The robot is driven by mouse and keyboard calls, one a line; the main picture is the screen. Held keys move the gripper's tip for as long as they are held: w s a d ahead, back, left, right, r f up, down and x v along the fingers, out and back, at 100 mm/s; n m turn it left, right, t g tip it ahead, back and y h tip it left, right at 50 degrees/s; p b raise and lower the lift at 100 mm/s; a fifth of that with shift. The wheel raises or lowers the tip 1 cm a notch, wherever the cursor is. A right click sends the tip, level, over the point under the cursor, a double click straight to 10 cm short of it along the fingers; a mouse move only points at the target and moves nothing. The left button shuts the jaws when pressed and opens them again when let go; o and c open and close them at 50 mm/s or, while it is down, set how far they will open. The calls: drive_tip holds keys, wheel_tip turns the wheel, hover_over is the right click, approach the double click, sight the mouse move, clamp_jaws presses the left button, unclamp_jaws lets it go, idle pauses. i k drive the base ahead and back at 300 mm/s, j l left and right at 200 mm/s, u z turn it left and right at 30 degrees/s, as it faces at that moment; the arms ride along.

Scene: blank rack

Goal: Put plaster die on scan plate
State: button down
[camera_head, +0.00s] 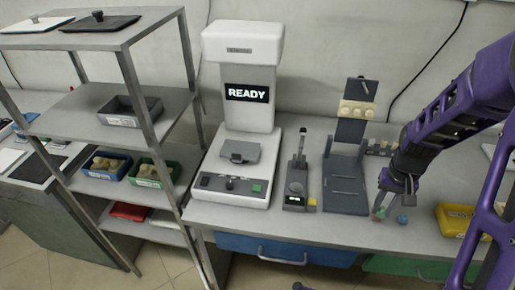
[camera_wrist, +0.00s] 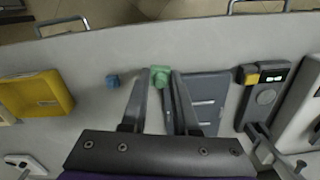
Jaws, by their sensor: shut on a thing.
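My gripper (camera_head: 386,205) is low over the right part of the bench, at the right of the grey upright stand. In the wrist view its two fingers (camera_wrist: 160,82) stand apart, with a small green piece (camera_wrist: 160,74) between their tips. The green piece also shows at the fingertips in the head view (camera_head: 378,213). I cannot tell whether it is a plaster die. A small blue block (camera_head: 402,219) lies beside the gripper. The scan plate (camera_head: 239,151) is a grey plate on the white scanner (camera_head: 248,50), which reads READY. The plate looks bare.
The grey stand (camera_head: 345,182) and a small black device (camera_head: 296,187) stand between my gripper and the scanner. A yellow bin (camera_head: 456,218) is at the right. A metal shelf at the left holds a blue bin (camera_head: 103,173), a green bin (camera_head: 150,181) and a grey bin (camera_head: 131,120).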

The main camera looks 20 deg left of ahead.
sight(240, 148)
drive_tip(key=k+j+u, duration=0.1)
drive_tip(key=j, duration=0.35)
drive_tip(key=k+j+u, duration=0.1)
drive_tip(key=j, duration=0.35)
drive_tip(key=k+j+u, duration=0.1)
drive_tip(key=j, duration=0.35)
drive_tip(key=i+j, duration=0.3)
drive_tip(key=i+u, duration=0.05)
drive_tip(key=i, duration=0.05)
